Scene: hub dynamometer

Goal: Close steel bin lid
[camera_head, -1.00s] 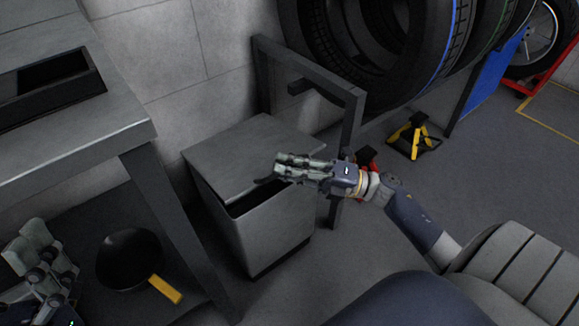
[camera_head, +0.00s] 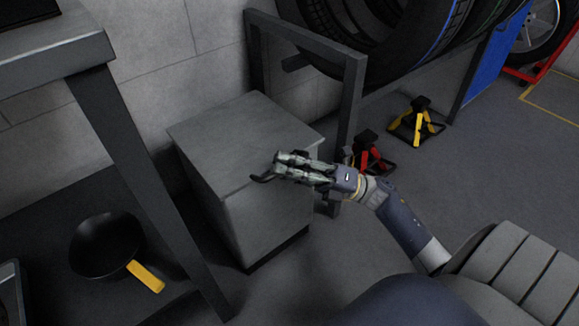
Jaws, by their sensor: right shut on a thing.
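The steel bin (camera_head: 262,222) is a grey box standing on the floor left of centre. Its flat grey lid (camera_head: 232,138) lies level on top, and I see no dark gap along the front edge. A dark curved piece, which looks like the lid's handle, sticks out at the front edge beside my fingers. My right gripper (camera_head: 281,170) is at that front edge, shut on the lid's front; the fingers hide the exact contact. My left gripper is not in view.
A metal workbench (camera_head: 45,60) stands at the left, with a black pan (camera_head: 105,245) with a yellow handle below. A dark tyre rack frame (camera_head: 350,105) is close behind and right of the bin. Red and yellow jack stands (camera_head: 416,122) are on the floor.

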